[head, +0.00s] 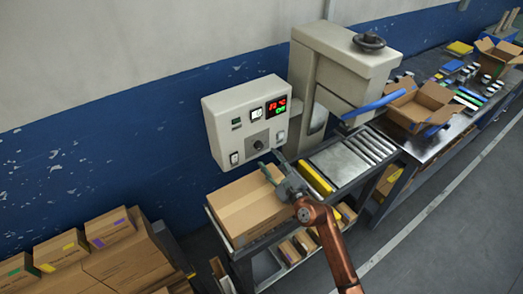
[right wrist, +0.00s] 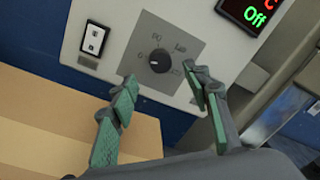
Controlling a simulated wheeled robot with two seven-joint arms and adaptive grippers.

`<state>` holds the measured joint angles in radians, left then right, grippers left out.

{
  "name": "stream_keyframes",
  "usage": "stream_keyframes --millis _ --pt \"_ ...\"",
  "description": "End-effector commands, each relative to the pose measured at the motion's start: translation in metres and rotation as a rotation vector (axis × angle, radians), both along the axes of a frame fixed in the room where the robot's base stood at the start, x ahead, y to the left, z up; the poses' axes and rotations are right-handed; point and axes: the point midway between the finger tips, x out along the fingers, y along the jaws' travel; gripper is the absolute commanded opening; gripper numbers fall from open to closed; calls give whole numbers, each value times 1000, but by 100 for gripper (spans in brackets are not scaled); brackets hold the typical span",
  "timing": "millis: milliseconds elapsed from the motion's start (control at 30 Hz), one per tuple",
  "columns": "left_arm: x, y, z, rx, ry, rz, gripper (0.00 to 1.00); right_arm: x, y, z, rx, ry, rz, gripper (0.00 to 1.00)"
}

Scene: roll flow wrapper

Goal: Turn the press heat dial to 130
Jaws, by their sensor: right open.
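The heat dial (head: 258,144) is a small black knob on the front of a cream control box (head: 222,112) on the wall. In the right wrist view the dial (right wrist: 159,60) sits on a grey plate with markings, partly readable; its exact setting is too small to tell. My right gripper (head: 270,160) is open and empty in front of the box's lower part. In the right wrist view its green-padded fingers (right wrist: 160,82) reach toward the dial from either side, apart from it. My left gripper is out of view.
The display (head: 277,107) shows red digits above green text; the text reads Off in the wrist view (right wrist: 254,14). White switches flank the dial. A cardboard box (head: 240,207) lies below the control box. The press (head: 345,60) stands to the right.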

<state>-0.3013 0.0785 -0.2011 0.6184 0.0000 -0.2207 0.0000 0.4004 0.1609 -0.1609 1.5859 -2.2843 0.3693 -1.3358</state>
Motion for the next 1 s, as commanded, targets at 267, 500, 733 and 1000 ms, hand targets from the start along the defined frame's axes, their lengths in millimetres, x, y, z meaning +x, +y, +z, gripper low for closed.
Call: stream_keyframes --millis 267,500,733,1000 --pt "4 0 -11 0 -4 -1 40 38 22 -2 4 2 1 44" --pt "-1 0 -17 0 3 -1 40 59 33 -1 6 2 1 44" --pt "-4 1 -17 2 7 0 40 61 34 0 6 2 -1 44" --pt "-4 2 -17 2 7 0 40 61 34 0 6 3 -1 32"
